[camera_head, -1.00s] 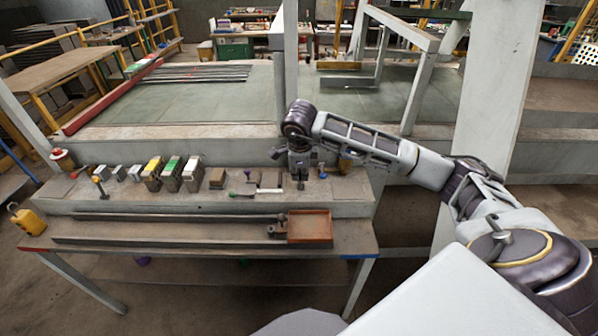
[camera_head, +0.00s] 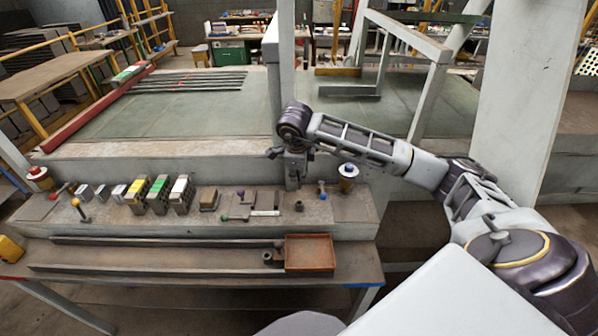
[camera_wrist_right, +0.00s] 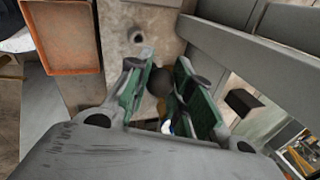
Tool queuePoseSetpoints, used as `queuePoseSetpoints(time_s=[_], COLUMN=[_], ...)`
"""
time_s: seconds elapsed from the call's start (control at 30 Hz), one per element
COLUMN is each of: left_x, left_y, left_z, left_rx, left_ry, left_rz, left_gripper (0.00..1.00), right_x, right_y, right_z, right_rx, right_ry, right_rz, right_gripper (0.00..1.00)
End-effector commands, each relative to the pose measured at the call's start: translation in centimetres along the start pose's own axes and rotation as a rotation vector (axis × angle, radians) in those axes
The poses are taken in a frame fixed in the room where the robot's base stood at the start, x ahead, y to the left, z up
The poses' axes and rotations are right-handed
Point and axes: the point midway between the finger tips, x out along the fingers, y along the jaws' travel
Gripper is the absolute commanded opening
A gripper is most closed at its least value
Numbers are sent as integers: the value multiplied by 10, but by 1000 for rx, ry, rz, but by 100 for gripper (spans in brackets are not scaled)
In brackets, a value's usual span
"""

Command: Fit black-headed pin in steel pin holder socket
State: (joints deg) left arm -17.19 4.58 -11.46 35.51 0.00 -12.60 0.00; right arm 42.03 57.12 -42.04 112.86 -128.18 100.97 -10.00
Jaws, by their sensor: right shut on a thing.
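My right gripper (camera_head: 292,185) is over the right part of the shelf in the head view. In the right wrist view its green-padded fingers (camera_wrist_right: 160,95) are closed around a dark round head, the black-headed pin (camera_wrist_right: 157,83). The pin's shaft is hidden or too small to make out. A small round fitting with a dark hole, which looks like the steel pin holder (camera_wrist_right: 137,38), is on the shelf beyond the fingertips. It also seems to show in the head view (camera_head: 299,206), just below the gripper. My left gripper is out of view.
Flat metal pieces (camera_head: 264,202) and several coloured blocks (camera_head: 158,193) are to the left. A rust-orange tray (camera_head: 310,263) sits below. A grey post (camera_head: 283,80) rises behind.

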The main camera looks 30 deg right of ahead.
Motion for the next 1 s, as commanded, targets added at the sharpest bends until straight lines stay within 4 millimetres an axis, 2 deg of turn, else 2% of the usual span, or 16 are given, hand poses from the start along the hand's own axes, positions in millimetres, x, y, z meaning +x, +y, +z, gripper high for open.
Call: queuePoseSetpoints(time_s=[0.47, 1.0], left_x=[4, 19], left_y=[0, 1], left_z=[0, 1], left_rx=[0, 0], left_ry=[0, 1], left_rz=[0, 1], left_gripper=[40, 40], right_x=[6, 36], right_y=[2, 11], right_z=[0, 0], right_rx=[0, 0], right_ry=[-1, 0], right_rz=[0, 0], right_gripper=[0, 0])
